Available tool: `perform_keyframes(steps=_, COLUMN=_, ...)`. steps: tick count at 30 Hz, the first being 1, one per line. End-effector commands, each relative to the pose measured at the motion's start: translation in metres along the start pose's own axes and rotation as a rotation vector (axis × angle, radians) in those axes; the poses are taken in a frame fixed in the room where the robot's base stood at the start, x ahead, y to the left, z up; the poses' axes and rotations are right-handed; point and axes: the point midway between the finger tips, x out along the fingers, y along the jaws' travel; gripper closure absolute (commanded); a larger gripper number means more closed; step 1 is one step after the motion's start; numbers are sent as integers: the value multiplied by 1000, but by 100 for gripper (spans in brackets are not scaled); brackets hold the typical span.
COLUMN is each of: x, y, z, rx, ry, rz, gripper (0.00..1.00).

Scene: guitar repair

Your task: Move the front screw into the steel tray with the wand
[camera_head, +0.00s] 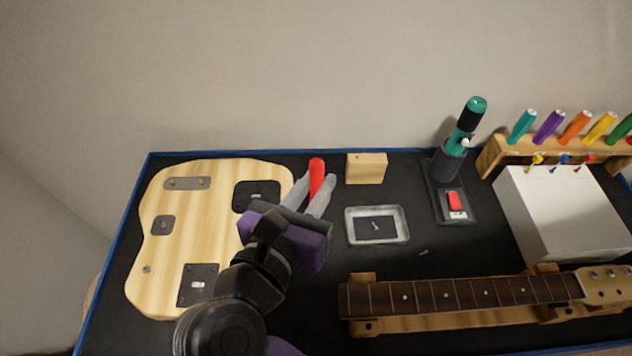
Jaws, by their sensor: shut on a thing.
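My gripper (309,195) is shut on the red-handled wand (317,170), between the guitar body and the tray. The handle points up and away; the wand's tip is hidden by my gripper. The steel tray (350,240) lies on the dark mat right of my gripper, with a small screw (376,226) in it. The pale wooden guitar body (190,245) is at left. A small bright piece (198,285), perhaps a screw, lies in its front dark recess (187,297). Other small metal pieces show in the left recess (163,226) and the back recess (257,196).
A wooden block (366,168) stands behind the tray. A guitar neck (460,296) rests in front on wooden supports. A teal-and-black tool (468,122) in a holder, a white box (560,215) and a screwdriver rack (497,152) stand at right.

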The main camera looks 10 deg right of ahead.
Motion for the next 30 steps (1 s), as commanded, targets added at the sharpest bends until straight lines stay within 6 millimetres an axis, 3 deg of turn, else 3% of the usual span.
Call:
perform_keyframes(steps=8, x=-1, y=0, z=3, rx=1, ry=0, rz=0, gripper=100)
perform_keyframes(steps=30, x=-10, y=-4, z=42, rx=1, ry=-1, rz=1, gripper=100)
